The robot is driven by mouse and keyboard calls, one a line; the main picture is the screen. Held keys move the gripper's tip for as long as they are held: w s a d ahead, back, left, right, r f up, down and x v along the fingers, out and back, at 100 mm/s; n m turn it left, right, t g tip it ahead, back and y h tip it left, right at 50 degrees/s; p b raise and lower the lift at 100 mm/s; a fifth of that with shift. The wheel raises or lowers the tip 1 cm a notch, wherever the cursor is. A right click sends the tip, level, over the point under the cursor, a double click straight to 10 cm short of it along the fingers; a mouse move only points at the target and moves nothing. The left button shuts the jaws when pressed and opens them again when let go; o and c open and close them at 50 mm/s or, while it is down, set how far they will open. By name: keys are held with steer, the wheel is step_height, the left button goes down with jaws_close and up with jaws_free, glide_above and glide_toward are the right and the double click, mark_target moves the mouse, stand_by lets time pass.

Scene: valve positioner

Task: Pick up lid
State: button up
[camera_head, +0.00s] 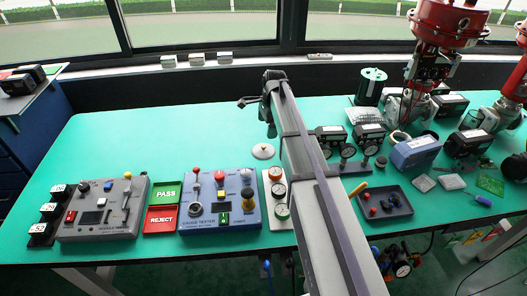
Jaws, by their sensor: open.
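A small round white disc with a raised middle (263,151), which looks like a lid, lies flat on the green bench just left of my arm. My gripper (249,102) is at the far end of my arm, over the back part of the bench. It is beyond the white disc in the picture and apart from it. It is open, and nothing shows between its fingers. The fingers are small and dark, partly hidden by the wrist.
A grey tester (103,208), green PASS pad (167,193), red REJECT pad (161,219) and blue tester (220,200) stand at the front left. A gauge panel (280,208) is beside my arm. Valves, gauges and a dark tray (382,204) crowd the right. The back left is clear.

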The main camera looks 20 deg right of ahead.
mark_target(264, 147)
steer(key=f+b, duration=0.3)
steer(key=a+f+b, duration=0.1)
steer(key=f+b, duration=0.7)
steer(key=shift+w+a+f, duration=0.1)
steer(key=shift+a, duration=0.1)
steer(key=shift+r, duration=0.25)
steer(key=c, duration=1)
steer(key=shift+o, duration=0.2)
